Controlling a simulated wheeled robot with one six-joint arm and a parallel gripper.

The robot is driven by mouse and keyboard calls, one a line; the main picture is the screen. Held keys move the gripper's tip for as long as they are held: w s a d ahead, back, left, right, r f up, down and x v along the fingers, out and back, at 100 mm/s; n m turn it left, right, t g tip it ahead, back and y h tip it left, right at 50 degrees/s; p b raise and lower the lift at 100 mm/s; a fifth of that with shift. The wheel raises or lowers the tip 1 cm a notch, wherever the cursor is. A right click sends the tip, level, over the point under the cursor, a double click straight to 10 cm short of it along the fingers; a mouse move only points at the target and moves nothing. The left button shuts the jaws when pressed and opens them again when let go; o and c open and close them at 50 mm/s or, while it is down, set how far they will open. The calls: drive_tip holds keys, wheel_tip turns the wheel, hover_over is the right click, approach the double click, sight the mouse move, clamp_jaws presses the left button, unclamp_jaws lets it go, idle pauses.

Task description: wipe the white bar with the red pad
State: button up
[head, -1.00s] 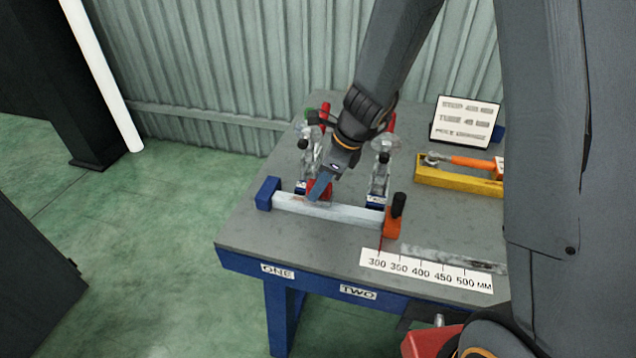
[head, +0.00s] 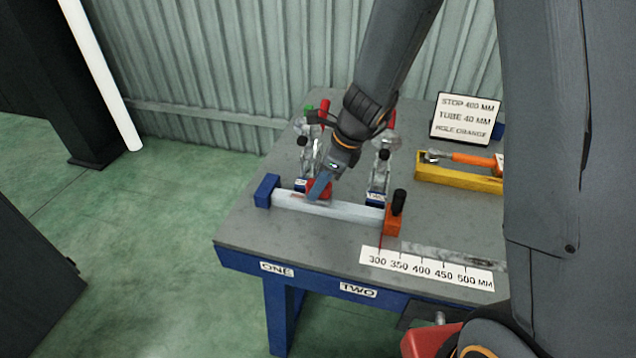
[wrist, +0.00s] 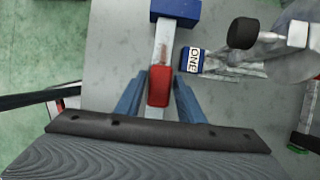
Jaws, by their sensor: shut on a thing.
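The white bar (head: 345,211) lies along the table between a blue end block (head: 267,190) and an orange stop (head: 392,221) with a black knob. My gripper (head: 320,188) is shut on the red pad (head: 322,187) near the blue-block end of the bar. In the wrist view the red pad (wrist: 159,86) sits between my two blue fingers and over the bar (wrist: 164,45). A reddish-brown mark (wrist: 162,56) shows on the bar between the pad and the blue block (wrist: 176,10). Whether the pad presses on the bar is hard to tell.
Toggle clamps stand just behind the bar, one on a blue base labelled ONE (wrist: 191,60), another (head: 378,178) to its right. A scale strip (head: 426,270) lies in front right. A yellow tray (head: 455,180) and a sign (head: 466,118) stand at the back right.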

drive_tip(key=shift+f+b, duration=0.6)
drive_tip(key=shift+f, duration=0.15)
